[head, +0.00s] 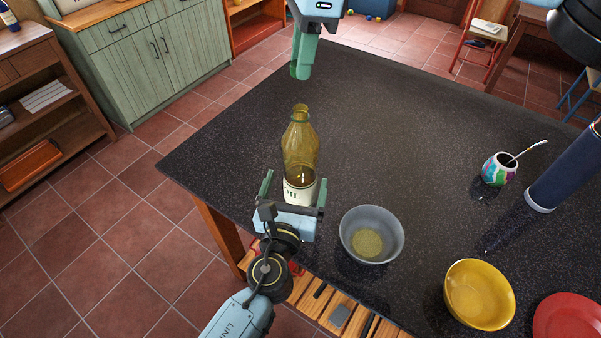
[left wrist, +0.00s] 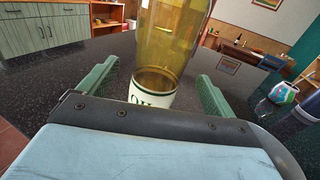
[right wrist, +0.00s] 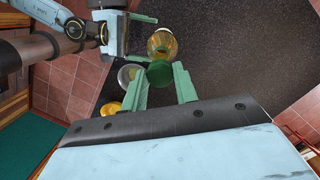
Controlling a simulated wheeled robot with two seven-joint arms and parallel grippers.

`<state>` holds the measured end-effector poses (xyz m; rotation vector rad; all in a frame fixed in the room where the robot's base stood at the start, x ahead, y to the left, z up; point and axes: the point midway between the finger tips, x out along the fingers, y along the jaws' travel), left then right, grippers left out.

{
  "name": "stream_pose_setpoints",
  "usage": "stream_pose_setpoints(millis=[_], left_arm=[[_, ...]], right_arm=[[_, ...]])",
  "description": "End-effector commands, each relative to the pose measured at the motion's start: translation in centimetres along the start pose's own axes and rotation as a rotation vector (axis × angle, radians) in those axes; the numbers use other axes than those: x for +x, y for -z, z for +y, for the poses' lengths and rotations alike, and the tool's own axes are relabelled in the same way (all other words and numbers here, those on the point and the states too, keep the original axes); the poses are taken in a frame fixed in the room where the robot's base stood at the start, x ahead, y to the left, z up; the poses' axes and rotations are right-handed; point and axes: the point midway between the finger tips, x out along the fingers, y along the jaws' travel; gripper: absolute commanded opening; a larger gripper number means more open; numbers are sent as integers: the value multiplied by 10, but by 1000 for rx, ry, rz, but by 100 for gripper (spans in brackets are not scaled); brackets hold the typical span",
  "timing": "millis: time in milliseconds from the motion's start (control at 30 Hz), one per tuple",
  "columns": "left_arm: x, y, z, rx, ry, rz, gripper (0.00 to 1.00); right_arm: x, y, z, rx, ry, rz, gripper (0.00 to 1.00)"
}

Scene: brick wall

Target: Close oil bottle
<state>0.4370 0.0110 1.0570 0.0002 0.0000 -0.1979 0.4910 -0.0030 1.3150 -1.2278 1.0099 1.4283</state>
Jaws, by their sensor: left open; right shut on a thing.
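The oil bottle (head: 300,145) is yellow-green glass with a white label and stands upright on the dark table (head: 400,130). Its mouth is uncovered. My left gripper (head: 296,180) is open, with one finger on each side of the bottle's lower part; the bottle also shows between its fingers in the left wrist view (left wrist: 170,40). My right gripper (head: 301,72) is above and beyond the bottle, shut on a green cap (right wrist: 160,74). The cap is hard to make out in the head view. In the right wrist view, the bottle (right wrist: 162,43) appears just past the cap.
A grey bowl (head: 350,222) stands close right of my left gripper. A yellow bowl (head: 458,290), a red plate (head: 570,318), a colourful cup (head: 497,170) with a straw and a dark blue flask (head: 570,165) are further right. The table's middle is clear.

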Motion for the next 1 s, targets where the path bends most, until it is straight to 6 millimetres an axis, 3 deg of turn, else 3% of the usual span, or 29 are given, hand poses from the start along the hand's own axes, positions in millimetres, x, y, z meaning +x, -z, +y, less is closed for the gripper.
stream_pose_setpoints(millis=[100, 300, 733, 1000], left_arm=[[23, -1, 0, 0, -1, -2, 91], [47, 0, 0, 1, 0, 0, 91], [54, 0, 0, -1, 0, 0, 91], [54, 0, 0, 0, 0, 1, 57]], right_arm=[[0, 0, 0, 0, 0, 0, 8], [0, 0, 0, 0, 0, 0, 8], [0, 0, 0, 0, 0, 0, 8], [0, 0, 0, 0, 0, 0, 8]])
